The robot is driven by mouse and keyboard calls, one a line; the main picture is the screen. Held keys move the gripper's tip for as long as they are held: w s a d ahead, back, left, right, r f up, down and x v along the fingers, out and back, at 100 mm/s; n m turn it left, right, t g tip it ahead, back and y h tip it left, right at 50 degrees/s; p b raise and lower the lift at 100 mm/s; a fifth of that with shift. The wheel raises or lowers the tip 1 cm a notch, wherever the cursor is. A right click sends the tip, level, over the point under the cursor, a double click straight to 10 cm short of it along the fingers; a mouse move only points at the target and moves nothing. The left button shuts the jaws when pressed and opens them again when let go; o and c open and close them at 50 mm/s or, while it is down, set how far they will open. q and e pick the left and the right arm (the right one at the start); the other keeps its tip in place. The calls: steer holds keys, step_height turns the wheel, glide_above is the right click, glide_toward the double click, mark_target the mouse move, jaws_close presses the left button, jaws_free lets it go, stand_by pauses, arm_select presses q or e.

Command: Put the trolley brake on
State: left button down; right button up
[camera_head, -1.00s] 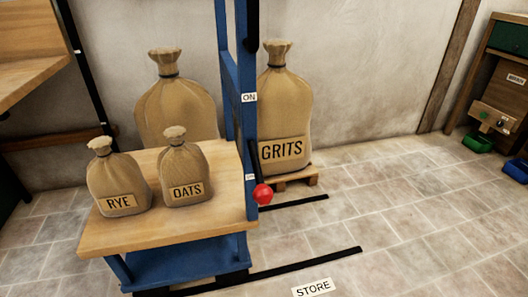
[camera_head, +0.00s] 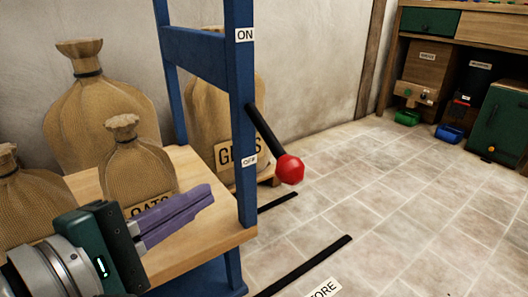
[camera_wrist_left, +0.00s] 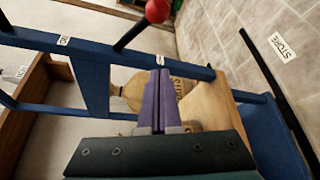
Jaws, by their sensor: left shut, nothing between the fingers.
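The blue trolley (camera_head: 240,110) stands close in front of me. A black brake lever (camera_head: 264,128) with a red knob (camera_head: 290,169) is on its post, slanting down and right. An ON label (camera_head: 244,35) is above the lever's pivot and an OFF label (camera_head: 249,161) below, near the knob's height. My left gripper (camera_head: 208,196), with purple fingers, is shut and empty, left of the post and knob and apart from the knob. In the left wrist view the knob (camera_wrist_left: 158,11) lies beyond the fingertips (camera_wrist_left: 160,74). My right gripper is out of view.
An oats sack (camera_head: 135,165) stands on the trolley's wooden deck (camera_head: 225,215), close behind my left gripper. Another sack is cut off at the left edge. A grits sack (camera_head: 200,110) stands behind the post. The floor (camera_head: 400,210) to the right is clear, with black lines (camera_head: 310,265).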

mark_target(271, 139)
arm_select(q)
steer(key=b+x, duration=0.6)
steer(key=x, duration=0.4)
steer(key=s+d, duration=0.1)
steer(key=d+r, duration=0.1)
steer(key=s+p, duration=0.1)
steer(key=shift+s+d+r, duration=0.25)
steer(key=shift+s+d, duration=0.1)
steer(key=shift+d, duration=0.05)
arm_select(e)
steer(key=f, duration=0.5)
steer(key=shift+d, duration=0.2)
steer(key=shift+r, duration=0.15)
